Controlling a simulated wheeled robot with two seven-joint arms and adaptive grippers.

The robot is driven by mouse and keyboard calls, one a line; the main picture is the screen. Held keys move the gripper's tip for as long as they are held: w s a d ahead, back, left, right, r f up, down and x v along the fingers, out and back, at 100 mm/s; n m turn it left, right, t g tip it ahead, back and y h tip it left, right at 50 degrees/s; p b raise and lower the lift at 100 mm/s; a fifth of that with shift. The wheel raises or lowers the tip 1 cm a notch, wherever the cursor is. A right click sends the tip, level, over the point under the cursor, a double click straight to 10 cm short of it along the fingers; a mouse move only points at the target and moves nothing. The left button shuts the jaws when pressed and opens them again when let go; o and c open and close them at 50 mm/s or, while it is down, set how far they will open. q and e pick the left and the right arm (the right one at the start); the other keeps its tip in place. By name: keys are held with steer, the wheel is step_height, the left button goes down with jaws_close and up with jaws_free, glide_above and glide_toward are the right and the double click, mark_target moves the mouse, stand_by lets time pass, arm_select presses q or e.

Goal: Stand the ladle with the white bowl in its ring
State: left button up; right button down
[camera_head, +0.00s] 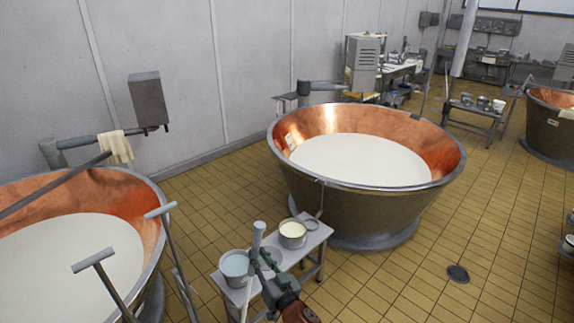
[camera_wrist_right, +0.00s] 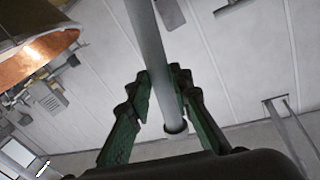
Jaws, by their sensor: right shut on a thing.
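My right gripper (camera_head: 262,262) is shut around a grey round handle (camera_head: 258,236), which stands roughly upright above the bench. In the right wrist view the same grey handle (camera_wrist_right: 152,70) runs between the green fingers (camera_wrist_right: 160,105); its end shows between them. I take it to be a ladle handle, but no white bowl is visible on it. A small grey round thing (camera_head: 312,225) lies at the far end of the bench; I cannot tell whether it is the ring. My left gripper is not in view.
The narrow bench (camera_head: 318,240) carries a bucket of pale liquid (camera_head: 235,268) and a cream-filled pot (camera_head: 293,234) close to my right gripper. A large copper vat of milk (camera_head: 360,160) stands behind it, another (camera_head: 70,250) at left.

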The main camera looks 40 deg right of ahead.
arm_select(q)
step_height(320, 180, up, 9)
steer(key=p, duration=0.7)
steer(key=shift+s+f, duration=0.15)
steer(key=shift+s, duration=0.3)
arm_select(e)
steer(key=w+d+r+m+h, duration=0.1)
steer(key=w+d+r+h, duration=0.1)
steer(key=d+r, duration=0.6)
steer(key=w+d+r+m+g+h, duration=0.1)
steer(key=d+r, duration=0.7)
steer(key=r, duration=0.8)
steer(key=shift+w+r+m+h, duration=0.3)
steer(key=shift+w+m+h, duration=0.1)
steer(key=shift+w+h, duration=0.25)
